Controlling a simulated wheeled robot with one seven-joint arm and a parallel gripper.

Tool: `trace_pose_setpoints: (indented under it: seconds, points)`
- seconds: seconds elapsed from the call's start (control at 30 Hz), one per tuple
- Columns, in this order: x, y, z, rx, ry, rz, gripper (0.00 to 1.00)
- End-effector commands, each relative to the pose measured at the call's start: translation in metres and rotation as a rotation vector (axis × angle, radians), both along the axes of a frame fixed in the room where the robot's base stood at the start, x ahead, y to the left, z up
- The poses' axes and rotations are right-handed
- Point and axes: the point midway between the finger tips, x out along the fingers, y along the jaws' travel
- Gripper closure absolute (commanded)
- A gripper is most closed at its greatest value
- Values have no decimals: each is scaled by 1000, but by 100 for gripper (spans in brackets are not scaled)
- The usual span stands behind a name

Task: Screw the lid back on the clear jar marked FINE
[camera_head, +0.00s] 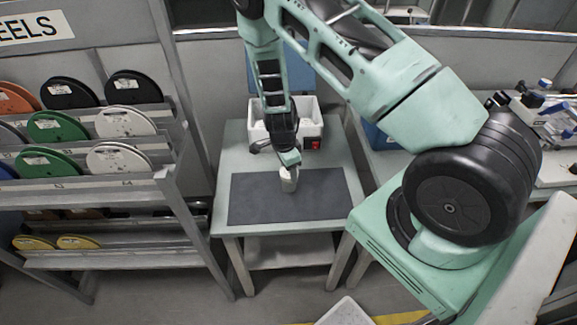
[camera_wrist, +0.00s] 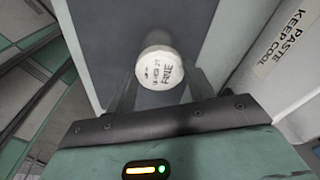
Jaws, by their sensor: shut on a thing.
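My gripper (camera_head: 289,160) points down over the dark mat on the small table, shut on a pale cylinder (camera_head: 288,182), which shows below the fingers. In the wrist view, my gripper's two fingers (camera_wrist: 160,88) lie on either side of this cylinder. Its white round end (camera_wrist: 160,72) faces the camera and bears dark print that includes FINE. A short stretch of its pale side shows beyond that end. I cannot tell whether the round end is a separate lid or where a lid meets a jar. No other jar or loose lid is visible.
The dark mat (camera_head: 247,200) is otherwise bare. A rack of reels (camera_head: 120,180) stands at the left. A label reading PASTE KEEP COOL (camera_wrist: 285,45) shows at the right of the wrist view.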

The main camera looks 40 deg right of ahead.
Motion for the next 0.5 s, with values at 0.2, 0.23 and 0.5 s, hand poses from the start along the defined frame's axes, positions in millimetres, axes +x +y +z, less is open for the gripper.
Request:
trace_pose_setpoints:
  seconds: [0.2,0.23,0.5]
  points:
    - [0,-1,0,0,-1,-84,62]
    - [0,-1,0,0,-1,-84,62]
    - [0,-1,2,-2,1,-196,62]
